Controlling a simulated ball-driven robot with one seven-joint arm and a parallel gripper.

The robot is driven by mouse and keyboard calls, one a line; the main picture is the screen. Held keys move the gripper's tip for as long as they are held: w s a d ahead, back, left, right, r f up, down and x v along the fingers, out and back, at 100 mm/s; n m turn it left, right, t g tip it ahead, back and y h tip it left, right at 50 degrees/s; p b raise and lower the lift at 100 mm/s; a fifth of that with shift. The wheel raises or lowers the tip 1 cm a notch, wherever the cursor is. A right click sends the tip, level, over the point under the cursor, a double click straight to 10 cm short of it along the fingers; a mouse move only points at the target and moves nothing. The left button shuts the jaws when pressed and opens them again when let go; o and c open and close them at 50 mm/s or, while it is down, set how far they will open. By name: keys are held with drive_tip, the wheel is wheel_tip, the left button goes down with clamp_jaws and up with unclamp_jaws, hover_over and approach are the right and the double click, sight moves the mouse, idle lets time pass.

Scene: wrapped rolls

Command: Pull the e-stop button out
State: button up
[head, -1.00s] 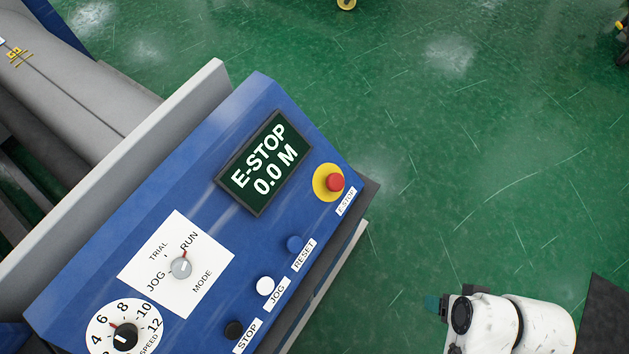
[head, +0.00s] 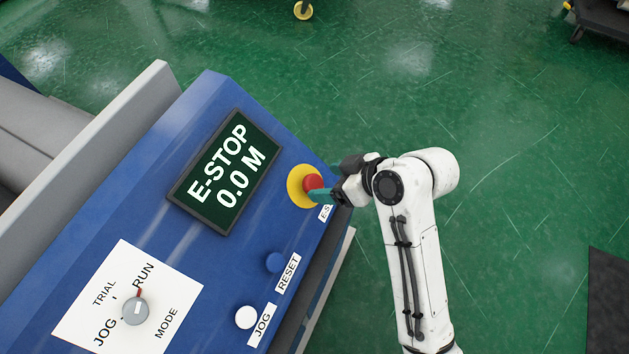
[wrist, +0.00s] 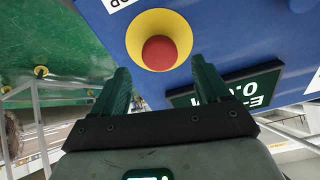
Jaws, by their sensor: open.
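The e-stop button (head: 313,182) is a red knob on a yellow round base (head: 297,190), at the upper right of the blue control panel (head: 205,110). In the wrist view the red button (wrist: 160,53) sits ahead of the fingertips, roughly centred between them. My gripper (head: 318,194) is beside the button in the head view, its teal fingers partly covering the button's lower edge. In the wrist view the two fingers (wrist: 162,73) are apart with nothing between them. Whether a finger touches the button cannot be told.
The dark display (head: 226,172) reads "E-STOP 0.0 M". A blue reset button (head: 275,262), a white jog button (head: 246,317) and a mode knob (head: 136,311) lie lower on the panel. Green floor (head: 500,150) is open to the right.

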sight(316, 183)
drive_tip(key=shift+x, duration=2.7)
drive_tip(key=shift+c, duration=0.2)
